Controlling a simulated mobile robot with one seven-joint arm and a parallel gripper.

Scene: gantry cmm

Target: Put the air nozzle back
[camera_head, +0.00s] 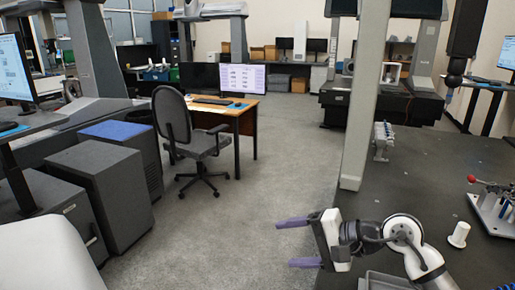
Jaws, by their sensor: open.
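My gripper (284,243) is at the lower middle, with its two purple fingers spread apart and pointing left. Nothing is between the fingers. It hangs in front of the grey floor, just left of the dark granite table (415,195). I cannot make out an air nozzle or its holder anywhere in this view.
On the table stand a white spool-shaped part (459,236), a fixture with a red handle (493,205) and a small grey metal part (382,140). A grey gantry column (364,100) rises at the table's left edge. An office chair (187,135) and desk (238,117) stand farther back.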

